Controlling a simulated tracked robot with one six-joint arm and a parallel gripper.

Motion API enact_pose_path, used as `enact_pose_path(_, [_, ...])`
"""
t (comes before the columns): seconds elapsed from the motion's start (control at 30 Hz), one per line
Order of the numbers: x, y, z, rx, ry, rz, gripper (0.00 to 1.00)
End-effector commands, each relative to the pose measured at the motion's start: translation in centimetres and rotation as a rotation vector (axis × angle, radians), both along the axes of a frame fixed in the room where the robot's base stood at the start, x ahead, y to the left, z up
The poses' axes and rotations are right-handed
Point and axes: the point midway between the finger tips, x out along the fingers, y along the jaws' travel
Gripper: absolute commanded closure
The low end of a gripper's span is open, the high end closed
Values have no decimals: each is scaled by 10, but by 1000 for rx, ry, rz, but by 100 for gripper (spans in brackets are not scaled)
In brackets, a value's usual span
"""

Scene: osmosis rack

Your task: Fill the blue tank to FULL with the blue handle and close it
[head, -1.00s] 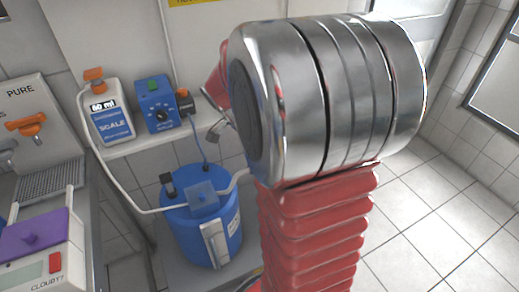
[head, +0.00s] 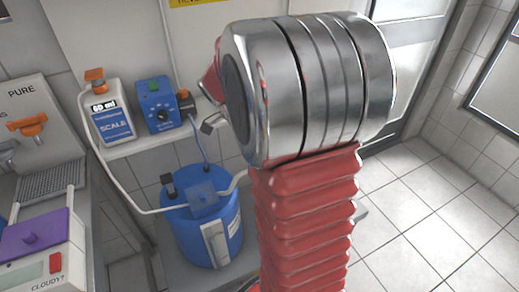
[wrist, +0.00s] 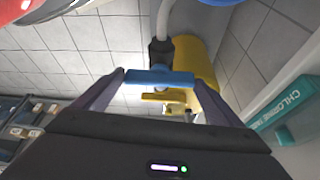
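The blue handle (wrist: 160,78) is a short bar in the wrist view, on a dark fitting with a pale hose above it. My gripper (wrist: 160,84) has its fingers apart, one at each end of this bar. Whether they press on it or only stand around it, I cannot tell. In the head view, only a small grey part of my gripper (head: 213,122) shows; my arm hides the rest and the handle. The blue tank (head: 190,240) stands below, with a hose into its top and a pale gauge strip (head: 215,244) on its front. The level is unreadable.
A yellow handle (wrist: 168,97) and a larger yellow body (wrist: 195,60) sit close behind the blue handle. A teal chlorine box (wrist: 300,122) is at the right. A scale (head: 107,115) and blue control box (head: 158,105) stand on the shelf above the tank.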

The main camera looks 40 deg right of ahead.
Motion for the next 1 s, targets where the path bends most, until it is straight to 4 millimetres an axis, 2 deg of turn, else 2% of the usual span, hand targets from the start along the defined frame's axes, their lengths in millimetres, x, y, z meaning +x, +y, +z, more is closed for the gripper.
enact_pose_path(0.13, [0,0,0,0,0,1,0])
enact_pose_path(0.4, [0,0,1,0,2,2,0])
enact_pose_path(0.57, [1,3,8,0,2,2,0])
enact_pose_path(0.77, [6,13,34,-1,0,4,0])
enact_pose_path(1.0, [12,28,73,-1,-1,4,0])
